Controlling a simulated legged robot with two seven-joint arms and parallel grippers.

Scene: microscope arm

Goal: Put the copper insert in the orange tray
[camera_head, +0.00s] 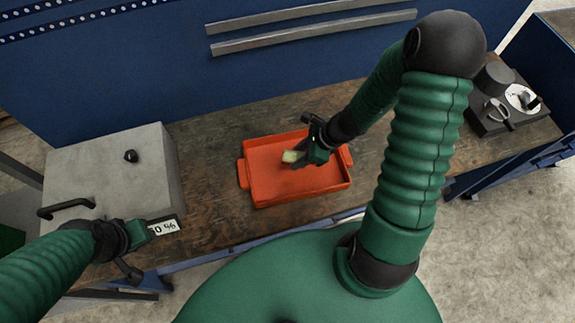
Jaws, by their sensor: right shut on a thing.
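The orange tray (255,190) lies on the wooden bench top, near the middle. My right gripper (303,156) is over the tray and shut on a small pale yellowish piece, which I take for the copper insert (290,156). The insert shows at the fingertips, inside the tray's outline; part of it is hidden by the gripper. I cannot tell whether it touches the tray floor. My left gripper (141,236) is at the lower left, by the front of a grey box; its fingers are too unclear to tell open from shut.
The grey box (105,170) with a black knob, a handle and a number display stands on the bench's left. A blue panel with metal rails stands behind. Bare bench top (205,150) shows left of the orange tray.

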